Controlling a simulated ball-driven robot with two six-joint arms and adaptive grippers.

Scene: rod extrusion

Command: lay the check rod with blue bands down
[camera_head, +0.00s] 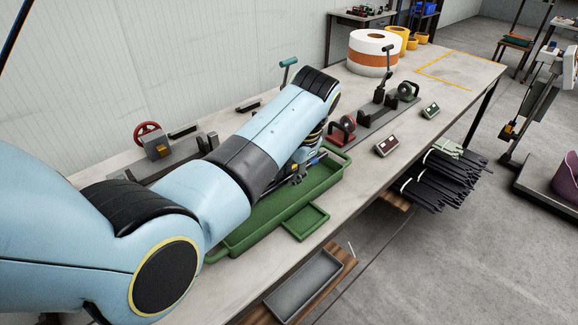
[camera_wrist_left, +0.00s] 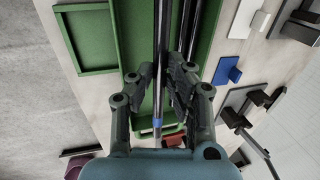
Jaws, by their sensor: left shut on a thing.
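My left gripper (camera_head: 300,174) is over the green tray (camera_head: 328,186), mostly hidden by my arm in the head view. In the left wrist view my left gripper (camera_wrist_left: 163,72) is shut on the check rod with blue bands (camera_wrist_left: 162,35), which runs lengthwise between the fingers. One blue band (camera_wrist_left: 157,122) shows close to the palm. The green tray (camera_wrist_left: 205,50) lies beneath the rod, its long side roughly along it. I cannot tell whether the rod touches the tray. My right gripper is not in view.
Another metal rod (camera_wrist_left: 187,28) shows right beside the held one. A small square green tray (camera_head: 306,222) adjoins the long tray's front. A red clamp fixture (camera_head: 341,129) stands past its far end. The workbench (camera_head: 425,140) has bare room along its front edge.

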